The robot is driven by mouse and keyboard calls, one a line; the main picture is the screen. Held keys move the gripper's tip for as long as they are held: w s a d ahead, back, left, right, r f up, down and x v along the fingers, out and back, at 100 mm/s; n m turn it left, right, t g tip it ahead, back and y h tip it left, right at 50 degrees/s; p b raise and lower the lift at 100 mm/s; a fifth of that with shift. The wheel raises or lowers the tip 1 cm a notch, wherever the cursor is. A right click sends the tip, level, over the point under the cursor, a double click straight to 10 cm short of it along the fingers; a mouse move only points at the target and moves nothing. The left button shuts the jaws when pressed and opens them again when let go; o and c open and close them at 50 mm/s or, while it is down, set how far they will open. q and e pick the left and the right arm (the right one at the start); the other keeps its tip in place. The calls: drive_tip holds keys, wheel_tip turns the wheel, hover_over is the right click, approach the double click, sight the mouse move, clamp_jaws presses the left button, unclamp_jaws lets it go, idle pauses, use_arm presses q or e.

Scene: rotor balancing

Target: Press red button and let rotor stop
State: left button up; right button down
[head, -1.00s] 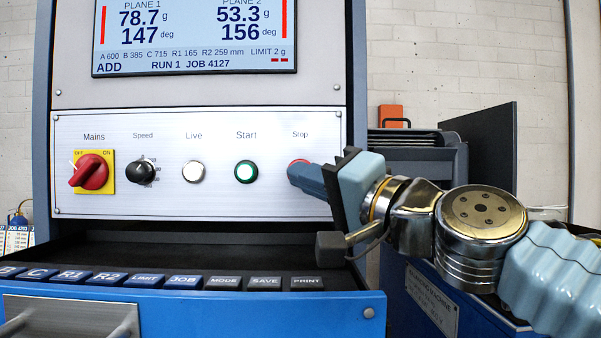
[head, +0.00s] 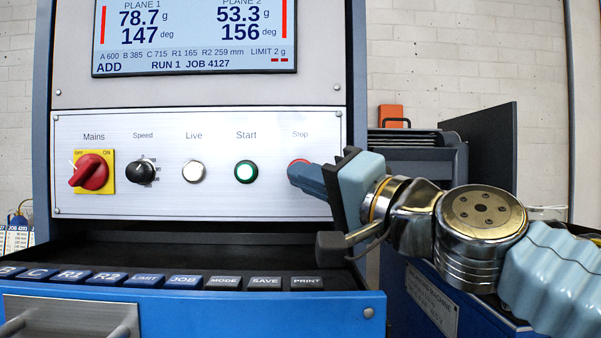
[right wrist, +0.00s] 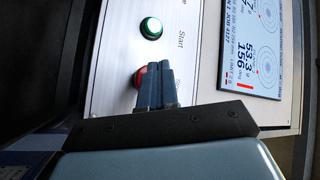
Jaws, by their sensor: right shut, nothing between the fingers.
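The red Stop button (head: 297,163) is at the right end of the control panel (head: 220,203), and it is mostly hidden behind my fingers. My right gripper (head: 296,174) is shut and empty, with its fingertips at the button. In the right wrist view the shut fingers (right wrist: 148,76) overlap the red button (right wrist: 139,76); they look to be on or very close to it, and I cannot tell whether it is pushed in. The display (head: 195,35) shows 78.7 g at 147 deg and 53.3 g at 156 deg. The rotor and my left gripper are not in view.
Left of Stop on the panel are the green Start button (head: 246,171), the Live lamp (head: 193,171), the Speed knob (head: 141,171) and the red Mains switch (head: 90,171). A key row (head: 183,281) lies below. A dark cabinet (head: 420,165) stands at the right.

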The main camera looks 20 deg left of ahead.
drive_tip(key=shift+w, duration=0.1)
idle(0.6)
drive_tip(key=shift+w+a, duration=0.15)
drive_tip(key=shift+w, duration=0.15)
drive_tip(key=shift+w+a, duration=0.1)
drive_tip(key=shift+w, duration=0.35)
idle(0.5)
drive_tip(key=shift+s, duration=0.1)
drive_tip(key=shift+s+d, duration=0.25)
drive_tip(key=shift+s, duration=0.5)
drive_tip(key=shift+s+d+b, duration=0.1)
drive_tip(key=shift+s+d, duration=0.15)
drive_tip(key=shift+s, duration=0.55)
drive_tip(key=shift+s+d+b, duration=0.1)
drive_tip(key=shift+s+d, duration=0.1)
drive_tip(key=shift+s, duration=0.6)
drive_tip(key=shift+s+d+b, duration=0.1)
drive_tip(key=shift+s+d, duration=0.15)
drive_tip(key=shift+s, duration=0.55)
